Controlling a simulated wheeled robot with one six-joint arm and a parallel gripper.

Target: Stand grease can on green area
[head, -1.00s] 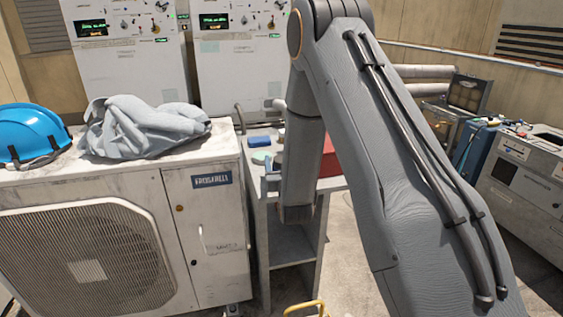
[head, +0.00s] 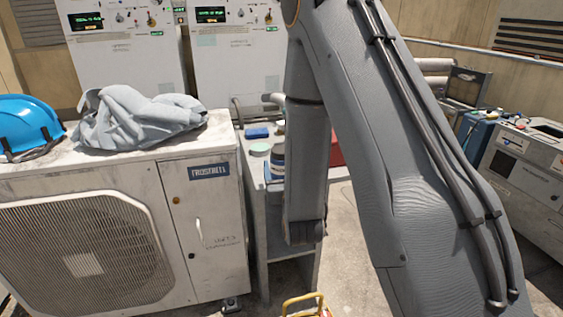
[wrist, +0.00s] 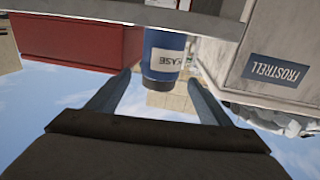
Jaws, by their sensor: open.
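The grease can (wrist: 165,57) is blue with a pale label, and it appears upside down in the wrist view, ahead of and between my fingers. In the head view, part of the blue and white can (head: 277,162) shows on the grey bench, partly hidden by my arm. My gripper (wrist: 161,76) is open, with its two fingers spread to either side of the can's line and nothing visibly held. A pale green round patch or disc (head: 260,148) lies on the bench left of the can; I cannot tell whether it is the green area.
A blue block (head: 257,133) lies farther back on the bench. A red box (wrist: 75,42) stands beside the can. The white condenser (head: 215,220), bearing a grey cloth (head: 135,118) and blue helmet (head: 28,125), borders the bench at left. A yellow handle (head: 303,300) is low in front.

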